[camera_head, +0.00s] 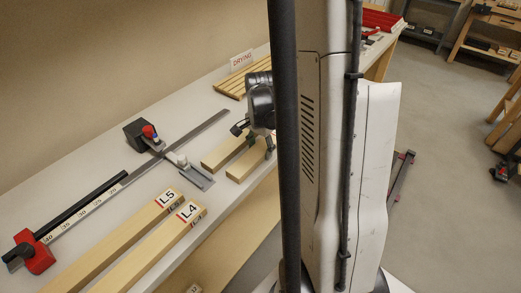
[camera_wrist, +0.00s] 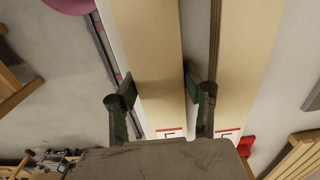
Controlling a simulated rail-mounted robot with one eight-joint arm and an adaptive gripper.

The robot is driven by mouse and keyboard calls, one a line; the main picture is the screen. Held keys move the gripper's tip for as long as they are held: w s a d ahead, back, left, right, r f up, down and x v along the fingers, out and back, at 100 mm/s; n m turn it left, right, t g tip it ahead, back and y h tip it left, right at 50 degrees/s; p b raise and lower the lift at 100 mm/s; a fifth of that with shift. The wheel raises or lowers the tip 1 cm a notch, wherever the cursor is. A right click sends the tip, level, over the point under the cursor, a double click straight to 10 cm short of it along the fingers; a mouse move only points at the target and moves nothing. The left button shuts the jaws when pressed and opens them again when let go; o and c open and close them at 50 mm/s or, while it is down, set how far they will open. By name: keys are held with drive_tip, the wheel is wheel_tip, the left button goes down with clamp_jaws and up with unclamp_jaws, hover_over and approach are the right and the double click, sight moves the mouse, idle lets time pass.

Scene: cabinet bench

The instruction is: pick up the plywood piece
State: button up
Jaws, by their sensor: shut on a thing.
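A pale flat board, seemingly the plywood piece (camera_wrist: 150,50), runs up the wrist view between the two fingers of my gripper (camera_wrist: 160,90). A white label with a red line marks its lower end; the marking is partly cut off. My gripper is shut on its edges. In the head view my gripper (camera_head: 258,138) is low over the bench, at the short visible stretch of the board (camera_head: 246,165) by the front edge. Whether it is clear of the bench cannot be told. The far end is hidden behind my arm.
A second pale board (camera_wrist: 245,50) lies close beside it on the right, with a narrow gap. Boards marked L5 (camera_head: 135,222) and L4 (camera_head: 165,240) lie nearer. A scaled rail with red stop (camera_head: 38,254), a black block (camera_head: 143,133) and the slatted DRYING rack (camera_head: 230,87) are behind.

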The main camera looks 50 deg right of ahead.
sight(260, 148)
drive_tip(key=shift+r, duration=0.45)
wheel_tip(260, 148, up, 4)
drive_tip(key=shift+a+f, duration=0.1)
drive_tip(key=shift+f, duration=0.15)
drive_tip(key=s+a+r, duration=0.6)
drive_tip(key=s+a, duration=0.1)
drive_tip(key=a, duration=0.1)
drive_tip(key=shift+s+a+r+p, duration=0.25)
drive_tip(key=shift+s+a+p, duration=0.05)
drive_tip(key=shift+a+p, duration=0.1)
drive_tip(key=w+a+r+n, duration=0.1)
drive_tip(key=w+a+n, duration=0.3)
drive_tip(key=w, duration=0.6)
drive_tip(key=w+a+r+n, duration=0.1)
drive_tip(key=w+a+n, duration=0.3)
drive_tip(key=w+a, duration=0.3)
drive_tip(key=w+a+r+n, duration=0.1)
drive_tip(key=w+a+n, duration=0.4)
drive_tip(key=w, duration=0.8)
drive_tip(key=shift+w+a+r+b, duration=0.25)
drive_tip(key=shift+a+b, duration=0.2)
drive_tip(key=shift+a, duration=0.35)
